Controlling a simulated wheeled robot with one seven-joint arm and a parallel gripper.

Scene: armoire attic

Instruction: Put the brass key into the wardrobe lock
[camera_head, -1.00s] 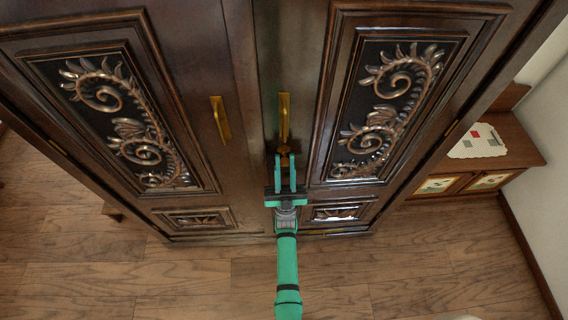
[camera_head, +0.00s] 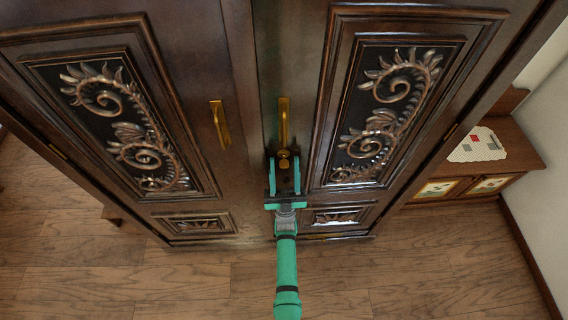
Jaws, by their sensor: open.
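The dark wooden wardrobe (camera_head: 245,120) fills the middle of the view, with its doors shut. The brass lock (camera_head: 284,153) is a small round fitting under the right door's handle. A small brass piece (camera_head: 284,163) shows just below and against it; it looks like the key's head, but its shaft and how deep it sits cannot be made out. My green gripper (camera_head: 284,166) is open, with one finger on each side of this brass piece. Gaps show between both fingers and the brass.
Upright brass handles stand on the left door (camera_head: 220,124) and right door (camera_head: 284,121), the right one just above my gripper. Carved panels flank them. A low wooden cabinet (camera_head: 480,165) with a white cloth (camera_head: 477,145) stands at the right. The wooden floor (camera_head: 190,285) in front is clear.

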